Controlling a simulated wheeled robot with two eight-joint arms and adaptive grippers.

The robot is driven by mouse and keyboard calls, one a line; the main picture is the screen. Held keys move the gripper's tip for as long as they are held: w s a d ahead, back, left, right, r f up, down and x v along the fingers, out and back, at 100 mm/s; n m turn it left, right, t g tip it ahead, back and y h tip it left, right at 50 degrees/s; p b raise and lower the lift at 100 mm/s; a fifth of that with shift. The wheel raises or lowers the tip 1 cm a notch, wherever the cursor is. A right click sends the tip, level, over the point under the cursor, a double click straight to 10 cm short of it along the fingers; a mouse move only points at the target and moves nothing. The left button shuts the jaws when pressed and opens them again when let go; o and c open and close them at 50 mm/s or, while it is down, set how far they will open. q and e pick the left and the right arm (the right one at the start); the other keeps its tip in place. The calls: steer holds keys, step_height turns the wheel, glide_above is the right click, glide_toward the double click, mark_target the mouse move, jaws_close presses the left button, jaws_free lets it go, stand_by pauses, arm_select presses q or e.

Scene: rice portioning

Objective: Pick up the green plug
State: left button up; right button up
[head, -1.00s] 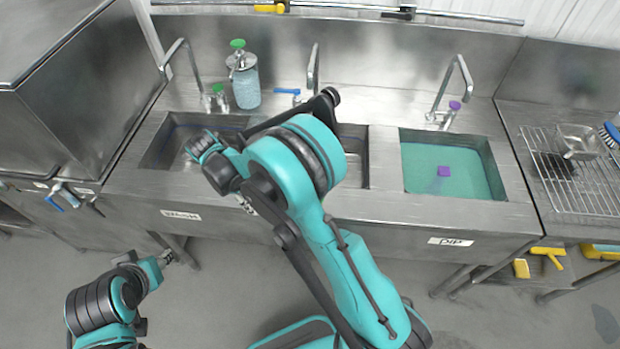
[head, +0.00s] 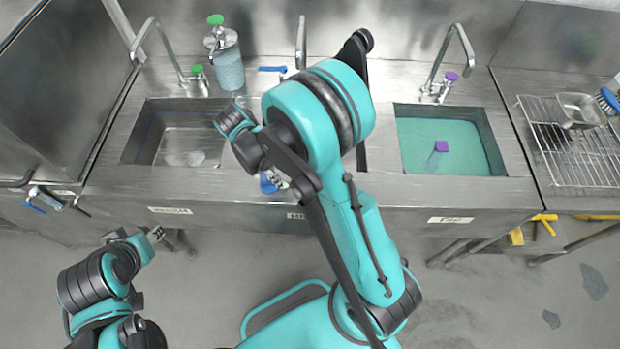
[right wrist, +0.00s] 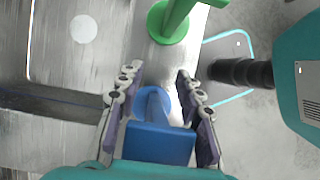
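The green plug (right wrist: 168,24) shows at the top of the right wrist view, on the metal rim ahead of my fingers. In the head view it cannot be seen; my right arm covers that area. In the head view the blue plug (head: 268,182) stands on the front rim, just left of my right fingers (head: 283,181). My left gripper (head: 156,235) is low at the left, too small to read.
The right sink (head: 500,170) holds green liquid and a purple plug (head: 441,147). A soap bottle (head: 229,68) and taps stand behind. A wire rack (head: 575,165) is at the right.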

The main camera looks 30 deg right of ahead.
steer(key=shift+s+d, duration=0.7)
steer(key=shift+d, duration=0.35)
steer(key=s+d, duration=0.2)
steer(key=d, duration=0.1)
steer(key=s+d, duration=0.1)
steer(key=d, duration=0.1)
steer(key=shift+f, duration=0.3)
steer(key=shift+f+b, duration=0.25)
steer(key=shift+b, duration=0.05)
jaws_close()
